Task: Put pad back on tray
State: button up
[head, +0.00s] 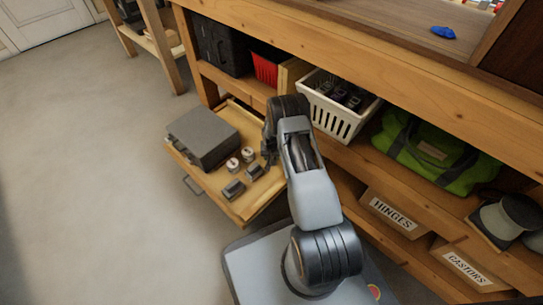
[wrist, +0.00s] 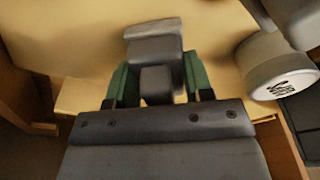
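A pull-out wooden tray (head: 245,207) sticks out from the bench's lower left. On it stand a grey box (head: 203,136), two small white round pieces (head: 240,159) and two dark grey blocks (head: 234,189). My gripper (head: 268,152) is low at the tray's right edge, beside these pieces. In the wrist view, a dark grey stepped pad (wrist: 154,50) sits between my gripper's green fingers (wrist: 157,80), which close on both its sides. Bare pale wood lies beyond it. Whether the pad touches the wood is unclear. In the head view my arm hides the pad.
A white cylinder with black marking (wrist: 280,68) is close on the right in the wrist view. The shelf above holds a black case (head: 222,45), a red bin (head: 266,68), a white basket (head: 335,112) and a green bag (head: 432,152). Open floor lies left.

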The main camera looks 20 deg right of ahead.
jog(key=o, duration=0.5)
jog(key=shift+c, duration=0.2)
jog(key=shift+r, duration=0.1)
jog(key=r+p, duration=0.1)
jog(key=r, duration=0.1)
jog(key=r+p, duration=0.1)
jog(key=r, duration=0.2)
jog(key=s+r+p, duration=0.1)
jog(key=r+p, duration=0.1)
jog(key=shift+a+r, duration=0.25)
